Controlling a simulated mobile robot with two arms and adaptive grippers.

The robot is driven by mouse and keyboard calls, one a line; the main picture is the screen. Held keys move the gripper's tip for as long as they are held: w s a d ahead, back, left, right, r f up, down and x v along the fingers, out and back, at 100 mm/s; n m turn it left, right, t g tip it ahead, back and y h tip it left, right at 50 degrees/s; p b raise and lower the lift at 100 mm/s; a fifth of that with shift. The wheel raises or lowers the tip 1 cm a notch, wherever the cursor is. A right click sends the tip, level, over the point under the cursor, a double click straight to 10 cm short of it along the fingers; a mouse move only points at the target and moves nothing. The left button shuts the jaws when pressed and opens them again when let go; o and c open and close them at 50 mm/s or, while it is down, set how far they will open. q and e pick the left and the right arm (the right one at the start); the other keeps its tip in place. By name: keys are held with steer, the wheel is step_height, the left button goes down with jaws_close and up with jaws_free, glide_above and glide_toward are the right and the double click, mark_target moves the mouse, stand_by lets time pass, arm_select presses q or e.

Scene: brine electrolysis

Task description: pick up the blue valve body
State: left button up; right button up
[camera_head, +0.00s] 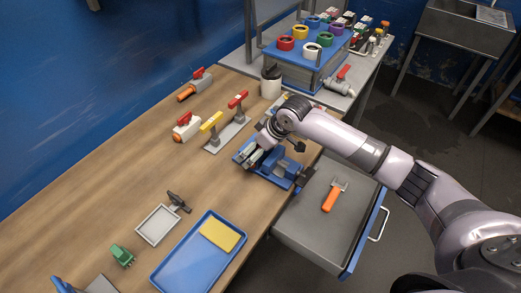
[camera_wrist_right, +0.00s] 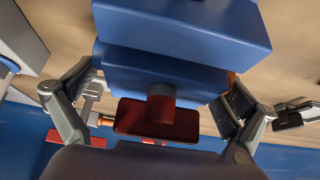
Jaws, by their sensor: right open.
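My right gripper (camera_head: 262,153) is low over a blue clamp-like fixture (camera_head: 283,172) at the right edge of the wooden table, by its left end. In the right wrist view, a blue body (camera_wrist_right: 160,82) with a dark red handle (camera_wrist_right: 158,119) on a short stem fills the gap between my open fingers (camera_wrist_right: 160,95). A larger blue block (camera_wrist_right: 185,25) is behind it. The blue body seems to be the valve body; in the head view I cannot separate it from the fixture. I cannot tell whether the fingers touch it. My left gripper is out of view.
A white jar (camera_head: 271,86) stands behind. An open drawer (camera_head: 300,222) holds an orange-handled tool (camera_head: 335,194).

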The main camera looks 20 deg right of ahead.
steer(key=shift+c, duration=0.5)
steer(key=c, duration=0.9)
steer(key=shift+c, duration=0.2)
